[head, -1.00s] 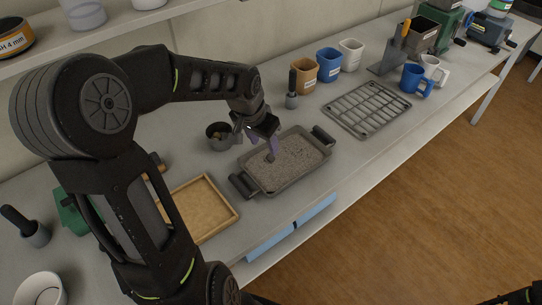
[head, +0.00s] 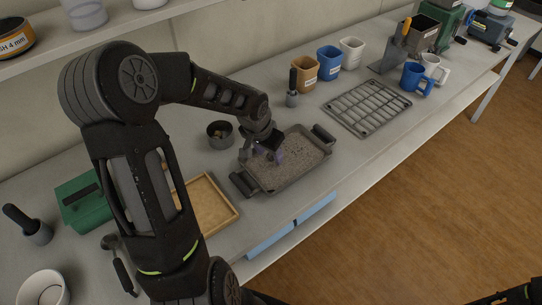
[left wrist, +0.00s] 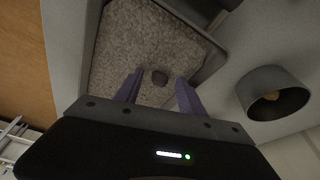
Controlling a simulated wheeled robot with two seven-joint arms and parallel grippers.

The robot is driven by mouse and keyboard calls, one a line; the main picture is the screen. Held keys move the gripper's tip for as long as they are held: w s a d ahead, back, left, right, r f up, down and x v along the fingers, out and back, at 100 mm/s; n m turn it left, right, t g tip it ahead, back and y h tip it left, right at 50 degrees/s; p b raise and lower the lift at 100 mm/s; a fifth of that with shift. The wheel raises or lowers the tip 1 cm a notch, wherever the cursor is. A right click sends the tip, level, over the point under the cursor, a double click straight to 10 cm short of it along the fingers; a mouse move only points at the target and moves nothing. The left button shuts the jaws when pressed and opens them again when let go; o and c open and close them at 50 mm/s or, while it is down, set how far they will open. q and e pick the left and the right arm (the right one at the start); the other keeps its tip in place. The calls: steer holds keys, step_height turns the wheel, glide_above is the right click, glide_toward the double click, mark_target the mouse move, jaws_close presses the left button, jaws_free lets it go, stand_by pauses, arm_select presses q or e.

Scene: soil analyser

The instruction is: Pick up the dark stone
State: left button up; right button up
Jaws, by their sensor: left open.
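The dark stone (left wrist: 159,77) lies on the grey soil in the tray, seen in the left wrist view just beyond and between my fingertips. In the head view my gripper hides it. The soil tray (head: 283,187) is grey metal with a dark handle at each end. My left gripper (head: 262,155) is low over the left part of the tray. In the left wrist view its two purple fingers (left wrist: 158,92) are apart with nothing between them.
A grey pot (head: 220,135) with small pieces inside stands behind the tray and also shows in the left wrist view (left wrist: 273,92). A wooden tray (head: 207,207) is at left, a wire rack (head: 367,108) at right. Cups (head: 328,63) stand behind.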

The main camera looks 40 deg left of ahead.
arm_select(q)
steer(key=shift+w+f, duration=0.1)
steer(key=shift+f, duration=0.15)
steer(key=shift+c, duration=0.2)
jaws_close()
stand_by(0.5)
stand_by(0.9)
